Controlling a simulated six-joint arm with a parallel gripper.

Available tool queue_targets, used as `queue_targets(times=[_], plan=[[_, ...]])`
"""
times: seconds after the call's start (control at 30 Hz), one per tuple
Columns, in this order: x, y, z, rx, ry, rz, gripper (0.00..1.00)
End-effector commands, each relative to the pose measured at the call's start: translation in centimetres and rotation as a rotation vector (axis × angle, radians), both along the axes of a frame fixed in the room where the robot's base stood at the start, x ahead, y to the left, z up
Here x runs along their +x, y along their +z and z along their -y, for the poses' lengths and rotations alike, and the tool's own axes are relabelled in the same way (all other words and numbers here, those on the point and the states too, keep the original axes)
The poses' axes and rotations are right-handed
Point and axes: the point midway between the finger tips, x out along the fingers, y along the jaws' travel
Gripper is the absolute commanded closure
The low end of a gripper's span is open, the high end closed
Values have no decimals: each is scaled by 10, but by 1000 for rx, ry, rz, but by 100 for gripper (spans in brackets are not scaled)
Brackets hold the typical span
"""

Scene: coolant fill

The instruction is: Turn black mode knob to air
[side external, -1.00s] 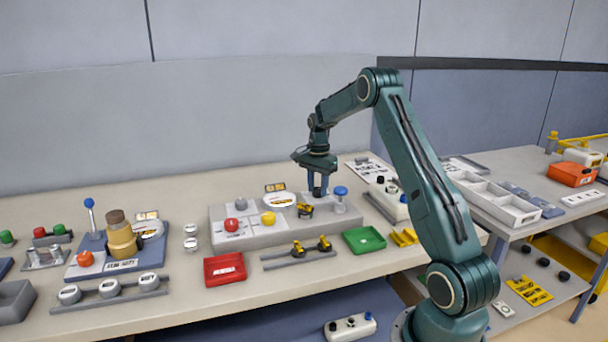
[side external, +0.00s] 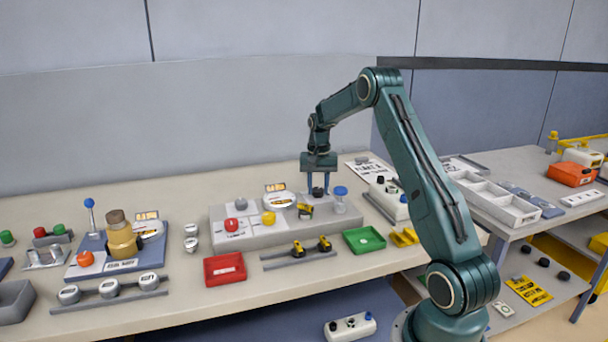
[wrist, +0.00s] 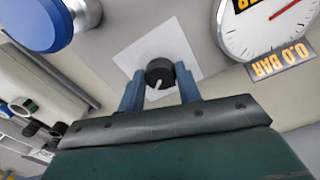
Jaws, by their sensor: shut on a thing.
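The black mode knob (side external: 318,192) stands upright on the grey panel (side external: 245,241), right of the round gauge. In the wrist view the black knob (wrist: 158,72) sits over a white square plate (wrist: 130,56); no lettering is readable there. My gripper (side external: 318,188) points down at the knob. In the wrist view my gripper (wrist: 160,84) has one blue finger on each side of the knob and is shut on it.
A blue-capped fitting (side external: 340,192) stands close right of the knob. A round gauge (wrist: 265,25) and a display reading 0.0 BAR (wrist: 280,58) are close on the other side. A yellow-black part (side external: 305,210), red knob (side external: 231,225) and yellow knob (side external: 268,218) share the panel.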

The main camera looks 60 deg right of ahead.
Motion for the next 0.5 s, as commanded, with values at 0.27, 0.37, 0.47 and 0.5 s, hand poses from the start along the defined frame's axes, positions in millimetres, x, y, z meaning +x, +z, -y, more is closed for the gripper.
queue_targets(times=[0.27,0.37,0.47,0.5], plan=[[0,1,2,-5,263,4,89],[0,1,2,-5,358,4,89],[0,1,2,-4,453,4,89],[0,1,2,-5,491,4,89]])
